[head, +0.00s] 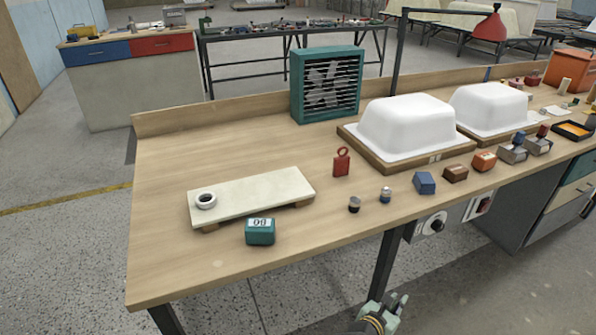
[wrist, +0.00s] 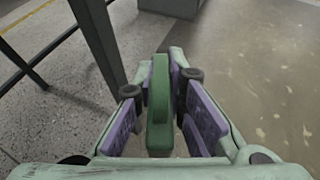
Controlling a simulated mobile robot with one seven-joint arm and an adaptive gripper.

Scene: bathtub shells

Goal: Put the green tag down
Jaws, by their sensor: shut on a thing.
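The green tag (wrist: 158,112) stands lengthwise between the purple pads of my gripper (wrist: 160,84) in the wrist view. The jaws are shut on it, and grey floor shows beyond. In the head view my gripper (head: 390,306) is low at the bottom edge, in front of the workbench and below its top. I cannot make out the tag there. The wooden workbench top (head: 165,262) fills the middle of the head view.
A teal block (head: 260,232), red tag (head: 342,162), small jars and several blocks stand nearby. White tub shells (head: 405,125) and a teal fan (head: 326,84) are behind. The bench's front left is clear.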

